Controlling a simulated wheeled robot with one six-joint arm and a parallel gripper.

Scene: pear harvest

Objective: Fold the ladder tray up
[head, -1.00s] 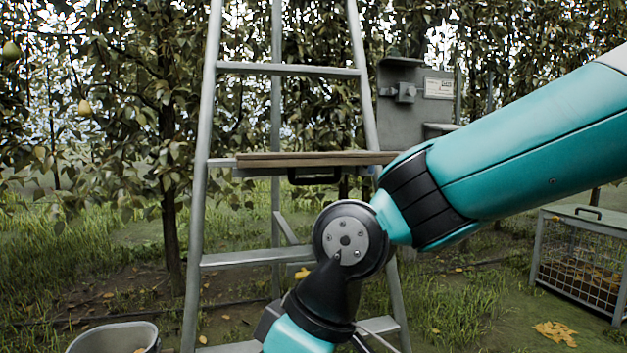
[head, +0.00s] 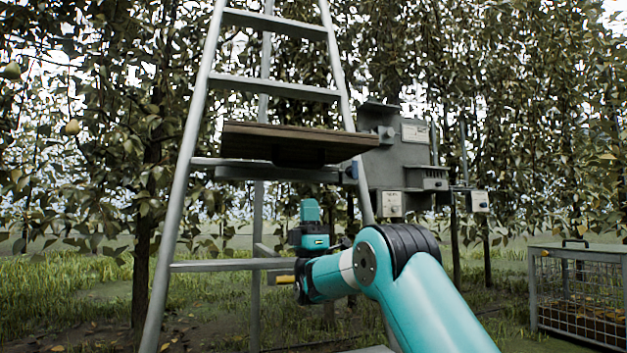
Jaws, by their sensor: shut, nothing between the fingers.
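The ladder tray (head: 240,141) is a brown wooden board set across the ladder (head: 178,200), a little above the middle of the view. Its long front edge shows, with a darker face below it and a dark handle (head: 298,150) at the middle. It stays out at the front of the ladder; its exact angle is hard to tell. My gripper (head: 311,225) is at the end of my bent arm, lower than the tray and apart from it in the picture. It is small, shut and empty, and its fingertips are hard to make out.
A grey panel with small boxes (head: 403,165) is at the ladder's right side, close to the tray's right end. A wire-sided crate (head: 575,246) stands on the grass at right. Pear trees line the back. The grass left of the ladder is open.

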